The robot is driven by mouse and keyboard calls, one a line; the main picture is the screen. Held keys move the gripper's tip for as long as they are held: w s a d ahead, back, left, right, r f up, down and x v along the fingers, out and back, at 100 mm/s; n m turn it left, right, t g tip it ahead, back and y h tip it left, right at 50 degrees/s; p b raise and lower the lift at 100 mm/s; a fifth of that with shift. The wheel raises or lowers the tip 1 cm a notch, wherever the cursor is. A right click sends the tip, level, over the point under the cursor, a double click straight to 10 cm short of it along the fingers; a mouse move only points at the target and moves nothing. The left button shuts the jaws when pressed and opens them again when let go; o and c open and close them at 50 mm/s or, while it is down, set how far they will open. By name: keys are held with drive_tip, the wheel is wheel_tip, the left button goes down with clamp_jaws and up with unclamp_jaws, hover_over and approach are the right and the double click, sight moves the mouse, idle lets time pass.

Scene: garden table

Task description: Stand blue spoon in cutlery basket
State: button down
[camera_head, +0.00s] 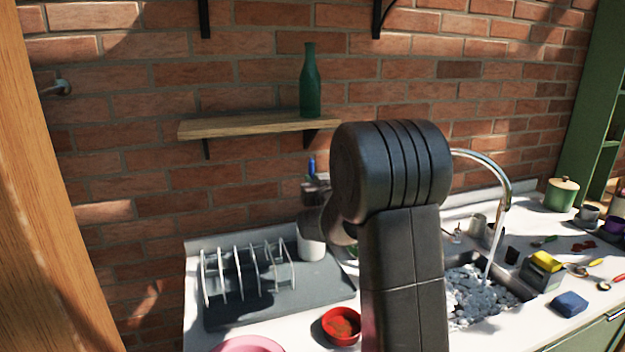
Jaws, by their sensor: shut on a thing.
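The blue spoon shows as a short upright blue piece (312,166) at the top of my gripper (315,190). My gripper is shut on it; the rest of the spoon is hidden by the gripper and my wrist. A white, round container (311,249), which looks like the cutlery basket, stands at the back right of the drying mat, below the gripper. My wrist hides its upper part, so I cannot tell whether the spoon's lower end is inside it or above it.
A white plate rack (238,272) stands on the grey mat (275,308), left of the container. A red bowl (341,338) and a pink plate (248,345) are in front. The sink (490,292) with running tap is right. A wooden shelf (245,127) holds a green bottle (308,85).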

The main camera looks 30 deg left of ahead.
wheel_tip(320, 180, down, 13)
drive_tip(key=b, duration=1)
idle(0.3)
drive_tip(key=shift+r, duration=0.1)
drive_tip(key=c, duration=1.3)
unclamp_jaws()
drive_tip(key=shift+c, duration=0.2)
drive_tip(key=b+v, duration=0.2)
drive_tip(key=v, duration=1.2)
drive_tip(key=shift+w, duration=0.1)
